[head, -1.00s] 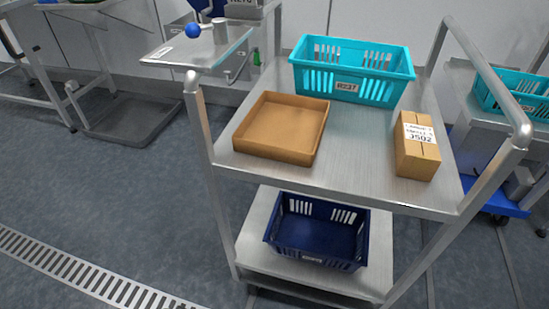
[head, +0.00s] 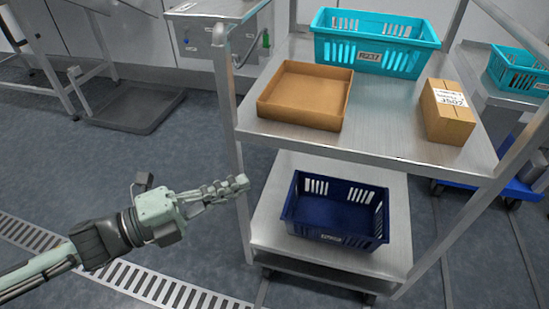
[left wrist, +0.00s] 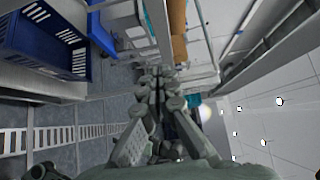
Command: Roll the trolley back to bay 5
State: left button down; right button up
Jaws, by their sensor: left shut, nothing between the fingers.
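The steel trolley (head: 345,146) stands in front of me with two shelves and upright posts. Its top shelf holds a turquoise crate (head: 370,55), an open brown box (head: 303,112) and a closed, labelled carton (head: 447,127). Its lower shelf holds a dark blue crate (head: 335,240), also in the left wrist view (left wrist: 38,62). My left gripper (head: 244,183) is shut and empty, beside the trolley's left post in the head view; I cannot tell whether it touches. It also shows in the left wrist view (left wrist: 160,75). My right gripper is not in view. No bay 5 sign is readable.
A slotted floor drain (head: 150,285) runs along the lower left. A steel bench (head: 215,8) stands behind the trolley's left side. A blue dolly (head: 525,192) and another turquoise crate (head: 520,72) are at right. The floor left of the trolley is mostly clear.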

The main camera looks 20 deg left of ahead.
aim_at(292, 150)
pick_arm(q)
jog(key=shift+w+d, duration=0.8)
jog(key=shift+w, duration=0.7)
jog(key=shift+w+d, duration=0.75)
jog(key=shift+w, duration=0.7)
jog(key=shift+w+d, duration=0.8)
jog(key=shift+w, duration=0.7)
jog(key=shift+w, duration=0.1)
